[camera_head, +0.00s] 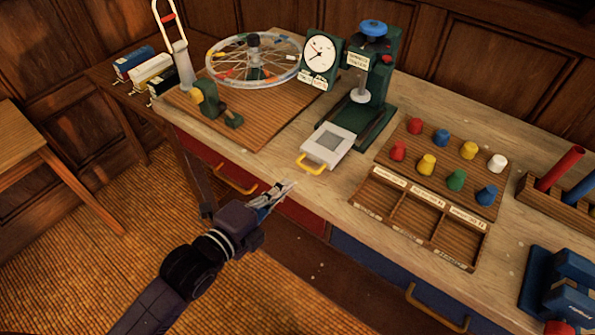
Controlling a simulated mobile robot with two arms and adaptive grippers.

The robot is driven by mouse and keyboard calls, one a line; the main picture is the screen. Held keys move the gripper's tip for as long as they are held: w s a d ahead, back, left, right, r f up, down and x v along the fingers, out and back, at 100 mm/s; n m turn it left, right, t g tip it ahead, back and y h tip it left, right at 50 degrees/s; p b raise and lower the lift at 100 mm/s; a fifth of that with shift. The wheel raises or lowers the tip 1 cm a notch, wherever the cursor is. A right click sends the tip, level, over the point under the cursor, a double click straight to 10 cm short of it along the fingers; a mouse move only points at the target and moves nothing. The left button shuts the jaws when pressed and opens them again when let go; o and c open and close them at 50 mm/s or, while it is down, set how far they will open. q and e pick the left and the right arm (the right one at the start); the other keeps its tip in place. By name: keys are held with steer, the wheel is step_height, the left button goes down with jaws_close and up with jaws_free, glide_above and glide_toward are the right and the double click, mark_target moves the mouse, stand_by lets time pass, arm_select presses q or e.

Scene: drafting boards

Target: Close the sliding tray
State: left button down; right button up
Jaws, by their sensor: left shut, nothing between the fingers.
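The sliding tray (340,140) is a pale grey plate with a darker square in its middle and a yellow handle (311,164) at its front. It sticks out forward from the base of a green press-like machine (378,85) with a dial gauge (320,54) beside it. My left gripper (284,188) is shut and empty. In the picture it lies below and left of the yellow handle, near the front edge of the workbench, apart from the tray. My right gripper is not in view.
The workbench (345,194) has a red drawer and a blue drawer (385,270) with yellow handles. Right of the tray stand coloured pegs and a compartment box (416,218). A spoked wheel (253,60) stands on a board at left. A wooden stool (30,150) is far left.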

mark_target(335, 134)
arm_select(q)
steer(key=x, duration=0.4)
steer(key=shift+w+d+p, duration=0.15)
steer(key=shift+w+p, duration=0.1)
steer(key=shift+p, duration=0.15)
steer(key=shift+x, duration=0.8)
steer(key=shift+f, duration=0.15)
steer(key=r+b+x, duration=0.1)
steer(key=x, duration=0.4)
steer(key=r+b+x, duration=0.1)
steer(key=x, duration=0.4)
steer(key=r+b+x, duration=0.1)
steer(key=x, duration=0.4)
steer(key=shift+w+d, duration=0.25)
steer(key=shift+d, duration=0.05)
steer(key=shift+r, duration=0.25)
steer(key=shift+r, duration=0.1)
